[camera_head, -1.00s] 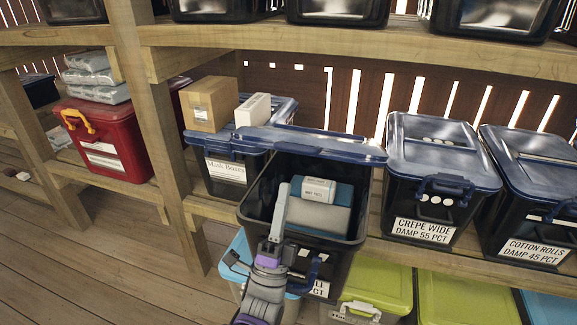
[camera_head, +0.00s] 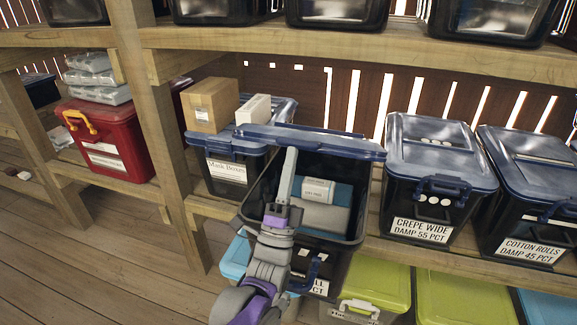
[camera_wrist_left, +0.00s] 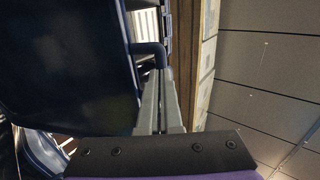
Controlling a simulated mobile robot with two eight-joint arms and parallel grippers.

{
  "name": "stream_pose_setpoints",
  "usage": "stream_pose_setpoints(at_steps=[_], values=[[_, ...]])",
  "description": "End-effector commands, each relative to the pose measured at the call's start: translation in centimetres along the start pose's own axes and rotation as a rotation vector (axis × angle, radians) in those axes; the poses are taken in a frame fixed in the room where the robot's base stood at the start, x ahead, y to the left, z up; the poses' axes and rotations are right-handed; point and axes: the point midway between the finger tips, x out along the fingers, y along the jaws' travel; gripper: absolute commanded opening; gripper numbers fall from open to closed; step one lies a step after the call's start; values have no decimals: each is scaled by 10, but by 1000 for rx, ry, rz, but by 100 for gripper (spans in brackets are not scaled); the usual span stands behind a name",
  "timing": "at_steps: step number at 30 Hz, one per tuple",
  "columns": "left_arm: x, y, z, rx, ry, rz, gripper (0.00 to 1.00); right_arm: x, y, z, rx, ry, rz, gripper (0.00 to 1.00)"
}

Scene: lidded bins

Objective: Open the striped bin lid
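An open dark bin (camera_head: 345,232) stands in the middle of the shelf, with white marks on its front. My arm partly hides that front, so I cannot tell its full pattern. Its blue lid (camera_head: 345,146) is raised and shows nearly edge-on; a broad dark panel, likely the lid (camera_wrist_left: 70,60), fills the left of the left wrist view. My left gripper (camera_head: 289,155) reaches up over the bin's opening, its fingertips at the lid's underside. In the left wrist view its fingers (camera_wrist_left: 160,105) look close together, beside a blue bar. My right gripper is out of view.
Packages (camera_head: 318,190) lie inside the open bin. A Mask Boxes bin (camera_head: 225,172) with cartons on top stands left. The Crepe Wide bin (camera_head: 435,165) and Cotton Rolls bin (camera_head: 535,180) are closed at right. A wooden shelf (camera_head: 350,40) runs above.

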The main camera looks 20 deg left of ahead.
Motion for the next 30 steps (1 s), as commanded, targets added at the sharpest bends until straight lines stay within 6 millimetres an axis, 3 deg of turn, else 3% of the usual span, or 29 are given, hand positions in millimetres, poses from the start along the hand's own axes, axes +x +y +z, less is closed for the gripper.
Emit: stream_pose_setpoints(at_steps=[1, 6, 21, 25, 30], values=[[17, -10, 0, 0, 0, 15, 0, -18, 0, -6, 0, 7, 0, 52], [54, -19, 0, 1, 0, 85, 0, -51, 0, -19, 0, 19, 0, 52], [161, -23, 0, 0, -1, 296, 0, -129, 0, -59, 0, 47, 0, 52], [180, -21, 0, 0, -1, 338, 0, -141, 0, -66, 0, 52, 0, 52], [188, -19, 0, 0, 0, 361, 0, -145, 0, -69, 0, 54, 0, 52]])
